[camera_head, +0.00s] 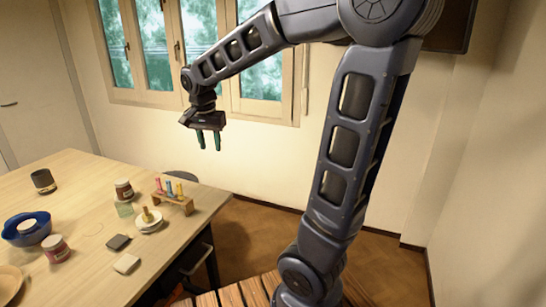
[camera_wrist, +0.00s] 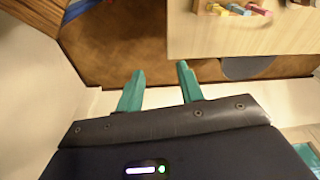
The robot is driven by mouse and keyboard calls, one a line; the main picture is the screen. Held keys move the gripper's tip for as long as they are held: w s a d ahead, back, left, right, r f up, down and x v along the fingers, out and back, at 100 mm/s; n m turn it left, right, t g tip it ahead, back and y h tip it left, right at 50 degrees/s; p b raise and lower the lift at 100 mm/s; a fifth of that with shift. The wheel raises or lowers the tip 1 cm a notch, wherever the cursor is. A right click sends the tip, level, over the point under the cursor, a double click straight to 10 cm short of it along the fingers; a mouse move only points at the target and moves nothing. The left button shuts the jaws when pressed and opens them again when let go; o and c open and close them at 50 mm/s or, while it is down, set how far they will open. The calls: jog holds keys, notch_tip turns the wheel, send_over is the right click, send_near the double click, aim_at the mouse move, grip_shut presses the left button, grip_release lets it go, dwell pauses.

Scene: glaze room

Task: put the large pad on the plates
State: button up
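Two flat pads lie on the wooden table in the head view: a dark grey pad (camera_head: 118,242) and a pale cream pad (camera_head: 127,263) nearer the front edge. They look close in size, and I cannot tell which is the large one. A small stack of white plates (camera_head: 149,224) stands behind and to the right of them, with a yellow object (camera_head: 147,214) on top. My gripper (camera_head: 209,143) is raised beyond the table's right end, away from pads and plates. In the wrist view, my gripper (camera_wrist: 160,75) is open and empty, its green fingers apart.
On the table (camera_head: 75,185) are a wooden rack (camera_head: 178,204) with coloured pieces, jars (camera_head: 124,190) (camera_head: 56,249), a dark cup (camera_head: 43,181), a green glass block (camera_head: 124,209) and a blue bowl (camera_head: 25,233). A dark chair (camera_head: 190,264) stands by the table's right side.

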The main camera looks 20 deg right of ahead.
jog(key=s+d+n+t, duration=0.3)
jog(key=s+d+n, duration=0.3)
jog(key=s+d, duration=0.9)
jog(key=shift+s+f+n+y, duration=0.25)
jog(key=shift+s+n+y, duration=0.15)
dwell(0.4)
